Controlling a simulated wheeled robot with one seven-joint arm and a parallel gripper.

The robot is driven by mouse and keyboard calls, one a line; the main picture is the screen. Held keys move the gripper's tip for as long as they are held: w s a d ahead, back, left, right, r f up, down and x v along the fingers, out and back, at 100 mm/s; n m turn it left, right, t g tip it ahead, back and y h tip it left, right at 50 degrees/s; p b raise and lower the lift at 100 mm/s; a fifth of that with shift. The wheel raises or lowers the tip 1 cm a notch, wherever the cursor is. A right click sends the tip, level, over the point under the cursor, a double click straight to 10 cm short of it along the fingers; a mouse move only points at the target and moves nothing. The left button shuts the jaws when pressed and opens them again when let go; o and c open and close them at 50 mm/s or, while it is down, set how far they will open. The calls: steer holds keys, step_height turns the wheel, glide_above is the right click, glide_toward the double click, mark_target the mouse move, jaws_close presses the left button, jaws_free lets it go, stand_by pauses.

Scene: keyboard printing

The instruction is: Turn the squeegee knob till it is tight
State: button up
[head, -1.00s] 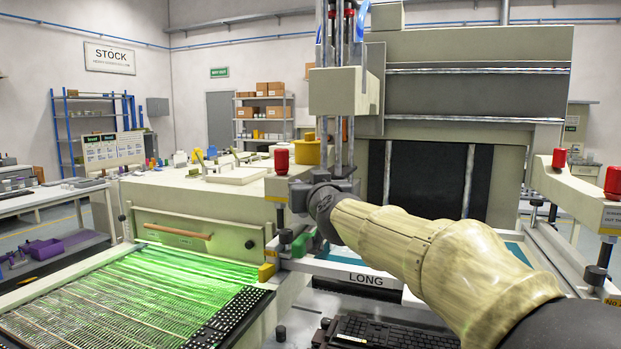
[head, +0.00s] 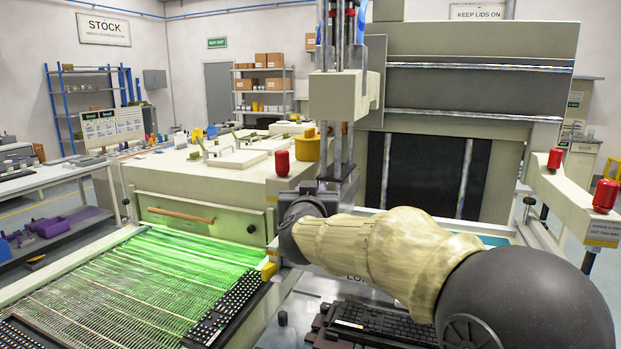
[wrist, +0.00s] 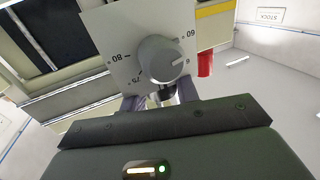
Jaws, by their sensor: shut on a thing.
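The contact itself is partly hidden. In the head view the knob is hidden behind my wrist, which is at the foot of the squeegee column (head: 335,130).
A keyboard (head: 372,322) lies below my arm. Two red caps (head: 605,195) stand on the right rail.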

steer(key=shift+a+r+m+g+h+p, duration=0.1)
steer(key=shift+m+g+h+p, duration=0.15)
steer(key=shift+m+h+p, duration=0.6)
steer(key=shift+d+r+m+g+h+p, duration=0.1)
steer(key=shift+m+g+h+p, duration=0.25)
steer(key=shift+h+p, duration=0.95)
steer(key=shift+a+r+m+g+h+p, duration=0.1)
steer(key=shift+m+g+h+p, duration=0.1)
steer(key=shift+m+h+p, duration=0.85)
steer(key=shift+f+g+p, duration=0.25)
steer(key=shift+g+p, duration=0.05)
steer(key=shift+f, duration=0.1)
steer(key=o, duration=0.9)
steer(key=shift+o, duration=0.2)
steer(key=b+v, duration=0.4)
steer(key=v, duration=1.3)
steer(key=shift+s+f, duration=0.2)
